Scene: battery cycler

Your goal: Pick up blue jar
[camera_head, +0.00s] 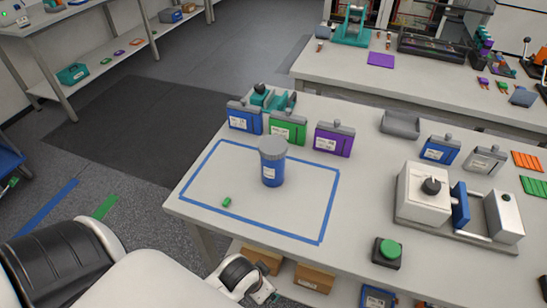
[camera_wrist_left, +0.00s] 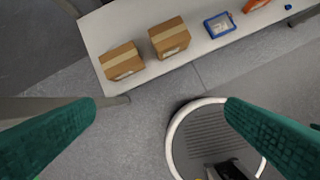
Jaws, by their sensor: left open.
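The blue jar (camera_head: 272,172) with a grey lid stands upright on the white table, inside a blue tape outline (camera_head: 325,215). It is not in the left wrist view. My left gripper (camera_wrist_left: 162,103) shows two green fingers spread wide with nothing between them. It points down toward the floor and a low shelf. In the head view my left arm comes in at the bottom left, and its end is low, in front of the table's near edge and well apart from the jar. My right gripper is not in view.
A small green piece (camera_head: 227,202) lies left of the jar. Blue, green (camera_head: 288,130) and purple (camera_head: 334,140) cells stand behind it. A white device (camera_head: 424,195) and a green button (camera_head: 389,250) are on the right. Cardboard boxes (camera_wrist_left: 122,60) lie on the lower shelf.

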